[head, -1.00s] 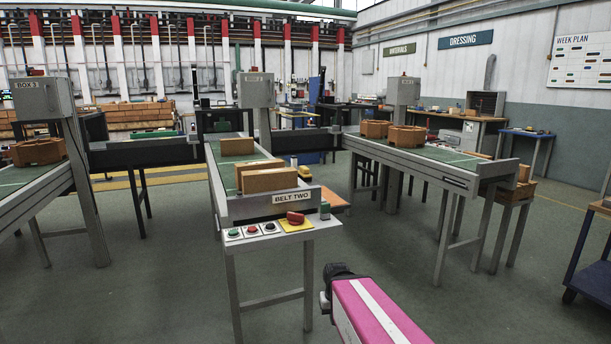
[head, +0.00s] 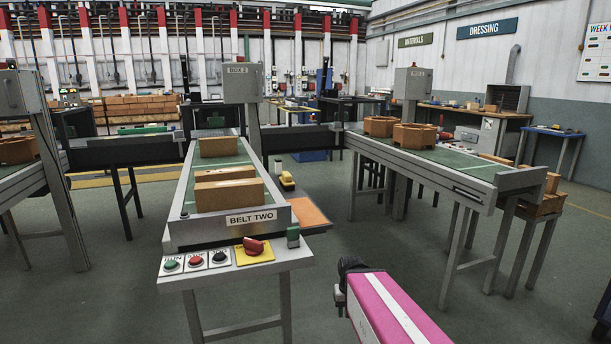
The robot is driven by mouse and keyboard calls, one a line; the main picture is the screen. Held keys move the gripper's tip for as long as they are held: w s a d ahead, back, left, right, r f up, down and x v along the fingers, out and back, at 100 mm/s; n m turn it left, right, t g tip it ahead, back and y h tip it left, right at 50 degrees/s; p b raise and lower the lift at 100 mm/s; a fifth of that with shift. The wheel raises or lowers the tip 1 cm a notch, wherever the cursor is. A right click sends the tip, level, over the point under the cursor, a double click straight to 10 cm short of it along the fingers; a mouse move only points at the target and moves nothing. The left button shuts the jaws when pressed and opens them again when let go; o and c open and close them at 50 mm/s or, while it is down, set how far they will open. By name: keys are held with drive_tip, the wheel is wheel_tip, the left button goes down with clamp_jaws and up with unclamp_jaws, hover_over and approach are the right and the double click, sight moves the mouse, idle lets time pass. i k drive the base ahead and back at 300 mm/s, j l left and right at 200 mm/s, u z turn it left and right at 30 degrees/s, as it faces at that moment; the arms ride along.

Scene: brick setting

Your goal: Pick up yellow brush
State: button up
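A small yellow thing with a dark lower edge (head: 287,181) is just right of belt two, near the far end of an orange-topped side surface (head: 308,214). It looks like the yellow brush, but it is too small to be sure, and I cannot tell exactly what it rests on. My pink arm link with a white stripe and a dark end shows at the bottom right, well short of it. The fingers of my gripper do not show.
Belt two (head: 186,206) carries several tan bricks (head: 228,194), with a button panel (head: 222,259) at its near end. A white cylinder (head: 278,166) stands by the yellow thing. Another belt (head: 455,178) stands to the right. Open floor (head: 385,236) lies between the belts.

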sight(286, 182)
drive_tip(key=i+l, duration=0.6)
drive_tip(key=l, duration=0.2)
drive_tip(key=i+l+u, duration=0.1)
drive_tip(key=i+l, duration=0.5)
drive_tip(key=l, duration=0.2)
drive_tip(key=i+l+u, duration=0.1)
drive_tip(key=i+l, duration=0.2)
drive_tip(key=l, duration=0.1)
